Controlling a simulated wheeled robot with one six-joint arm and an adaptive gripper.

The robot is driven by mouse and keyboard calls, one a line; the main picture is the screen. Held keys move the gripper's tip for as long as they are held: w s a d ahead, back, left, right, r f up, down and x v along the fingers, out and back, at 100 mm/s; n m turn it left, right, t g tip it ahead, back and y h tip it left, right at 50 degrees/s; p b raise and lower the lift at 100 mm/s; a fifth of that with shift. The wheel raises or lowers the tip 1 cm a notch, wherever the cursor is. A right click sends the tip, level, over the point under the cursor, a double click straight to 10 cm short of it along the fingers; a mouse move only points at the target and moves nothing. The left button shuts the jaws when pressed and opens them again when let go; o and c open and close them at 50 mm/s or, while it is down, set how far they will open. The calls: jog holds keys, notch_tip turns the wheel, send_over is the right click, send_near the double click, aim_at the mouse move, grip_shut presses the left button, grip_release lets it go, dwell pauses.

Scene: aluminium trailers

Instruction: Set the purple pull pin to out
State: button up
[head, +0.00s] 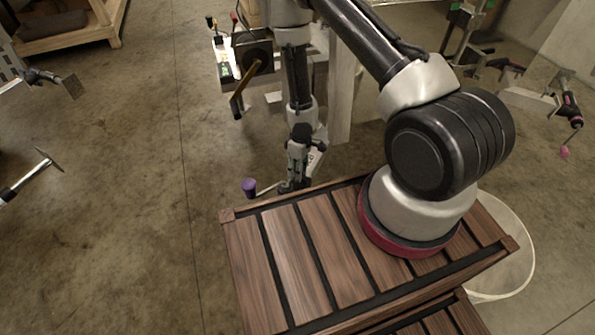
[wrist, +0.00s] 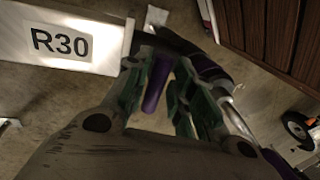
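In the wrist view my gripper (wrist: 165,85) has its two green-padded fingers apart. A purple cylinder (wrist: 155,86) shows in the gap between them; I cannot tell whether it is the pull pin or a handle, or whether a finger touches it. In the head view my gripper (head: 297,172) points down past the far edge of my wooden-slatted body. A purple knob (head: 249,187) stands just left of it. The rest of that mechanism is hidden behind my gripper and body.
A white plate marked R30 (wrist: 62,42) lies left of my fingers. A trailer (head: 222,60) with small levers stands beyond my arm. A pink-handled jack (head: 571,108) is at right, and a hitch part (head: 30,177) is at left. The floor at left is mostly clear.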

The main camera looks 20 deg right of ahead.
jog(key=shift+o, duration=0.4)
jog(key=shift+w, duration=0.1)
jog(key=shift+d+r, duration=0.1)
jog(key=shift+r, duration=0.15)
notch_tip(320, 180, up, 7)
jog(key=w, duration=0.1)
jog(key=shift+d, duration=0.45)
jog(key=shift+f, duration=0.1)
